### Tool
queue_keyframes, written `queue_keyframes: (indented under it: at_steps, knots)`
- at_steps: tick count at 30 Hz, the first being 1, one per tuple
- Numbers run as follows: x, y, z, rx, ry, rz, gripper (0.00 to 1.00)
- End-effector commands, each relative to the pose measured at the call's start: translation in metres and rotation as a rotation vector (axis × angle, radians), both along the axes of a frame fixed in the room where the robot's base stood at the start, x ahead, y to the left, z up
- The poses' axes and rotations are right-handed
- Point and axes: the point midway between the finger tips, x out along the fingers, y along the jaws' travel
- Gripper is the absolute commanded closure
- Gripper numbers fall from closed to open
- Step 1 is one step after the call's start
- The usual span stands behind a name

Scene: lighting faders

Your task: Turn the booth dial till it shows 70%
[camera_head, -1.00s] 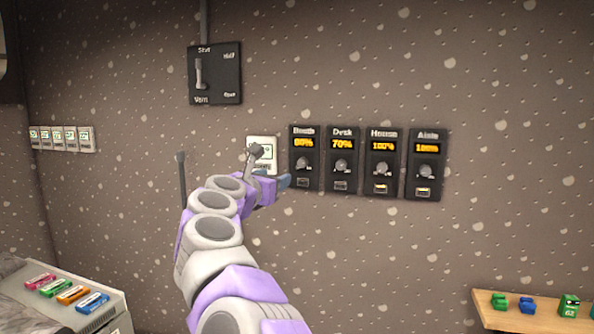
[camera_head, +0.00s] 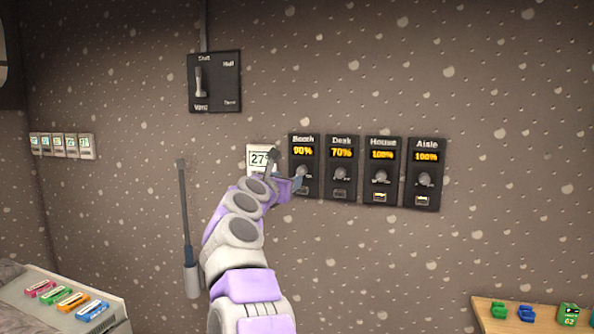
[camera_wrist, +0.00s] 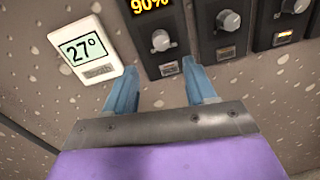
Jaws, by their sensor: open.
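The booth dial (camera_head: 302,172) is a grey knob on the leftmost black panel, whose orange display (camera_head: 303,151) reads 90%. In the wrist view the same knob (camera_wrist: 161,40) and its 90% display (camera_wrist: 150,5) show at upper middle. My gripper (camera_wrist: 160,80) is open, its two blue fingers pointing up at the booth panel. The knob lies beyond the fingertips, roughly between them in the picture, and nothing is held. In the head view my gripper (camera_head: 297,184) is at the lower part of the booth panel, partly hidden by my arm.
Desk (camera_head: 341,172), House (camera_head: 381,176) and Aisle (camera_head: 425,179) dials stand close on the right, reading 70%, 100% and 100%. A white thermostat (camera_wrist: 86,50) showing 27° is close on the left. A switch panel (camera_head: 214,82) is above left. A wooden shelf (camera_head: 490,312) is lower right.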

Motion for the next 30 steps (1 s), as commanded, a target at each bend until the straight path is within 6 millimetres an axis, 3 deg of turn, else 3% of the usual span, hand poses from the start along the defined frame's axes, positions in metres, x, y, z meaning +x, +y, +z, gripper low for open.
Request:
queue_keyframes:
  at_steps: [12,30]
  knots:
    - [0.039,-0.015,0.003,-0.003,0.003,-0.001,0.45]
    - [0.078,-0.031,0.003,-0.003,0.001,0.0,0.45]
